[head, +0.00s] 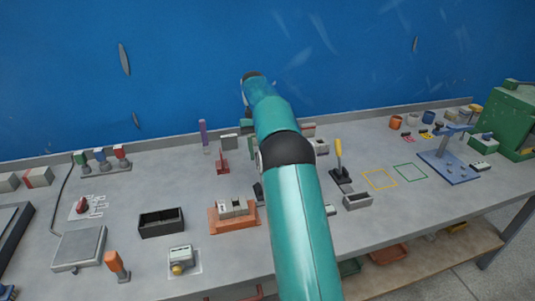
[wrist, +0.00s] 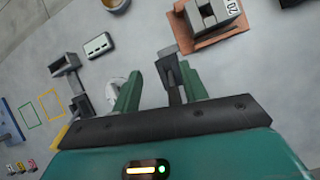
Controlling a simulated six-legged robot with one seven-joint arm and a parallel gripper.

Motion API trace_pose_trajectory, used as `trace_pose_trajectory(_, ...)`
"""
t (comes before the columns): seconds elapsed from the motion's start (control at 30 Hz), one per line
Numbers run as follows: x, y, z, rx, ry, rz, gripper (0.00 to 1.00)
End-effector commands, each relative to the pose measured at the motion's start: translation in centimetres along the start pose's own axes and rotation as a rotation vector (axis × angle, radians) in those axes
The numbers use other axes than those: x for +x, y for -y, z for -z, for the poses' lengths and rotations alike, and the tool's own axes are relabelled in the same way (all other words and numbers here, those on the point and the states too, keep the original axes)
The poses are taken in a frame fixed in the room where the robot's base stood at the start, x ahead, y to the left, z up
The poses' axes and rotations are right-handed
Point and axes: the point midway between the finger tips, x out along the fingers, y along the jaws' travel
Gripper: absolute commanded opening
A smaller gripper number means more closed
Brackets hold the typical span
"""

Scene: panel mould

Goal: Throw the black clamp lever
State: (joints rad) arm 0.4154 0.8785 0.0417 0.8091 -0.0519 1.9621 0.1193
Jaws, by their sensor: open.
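In the wrist view the black clamp lever (wrist: 173,80) stands between the two green fingers of my gripper (wrist: 160,75), nearer the right finger. Its dark mount with a grey end (wrist: 167,52) shows just beyond the fingertips. The fingers are apart, with a gap on the left side of the lever; I cannot tell whether the right finger touches it. In the head view a dark piece (head: 258,191), perhaps the same clamp, shows at the left edge of my teal arm. The arm hides the rest and my fingers there.
An orange fixture with grey blocks (head: 234,217) stands close to the clamp. A yellow-handled lever (head: 339,154) on a black base and a grey open box (head: 357,201) stand right of my arm. A black bin (head: 161,222) lies left. Yellow and green outlines mark bare bench at right.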

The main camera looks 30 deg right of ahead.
Motion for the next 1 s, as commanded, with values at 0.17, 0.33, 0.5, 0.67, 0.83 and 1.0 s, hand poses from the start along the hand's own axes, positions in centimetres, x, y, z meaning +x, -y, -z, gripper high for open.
trace_pose_trajectory(0.17, -1.2, -0.4, -3.0, 0.000, -0.002, 0.000, 0.43)
trace_pose_trajectory(0.33, -0.9, -0.7, -5.4, 0.000, -0.001, 0.000, 0.43)
trace_pose_trajectory(0.5, -0.6, -1.0, -8.0, 0.000, -0.001, -0.001, 0.43)
trace_pose_trajectory(0.67, -0.4, -1.2, -10.3, 0.000, -0.001, -0.001, 0.43)
trace_pose_trajectory(0.83, -0.2, -1.4, -12.0, 0.000, -0.001, 0.000, 0.43)
trace_pose_trajectory(1.0, -0.1, -1.5, -12.4, 0.000, -0.001, 0.000, 0.43)
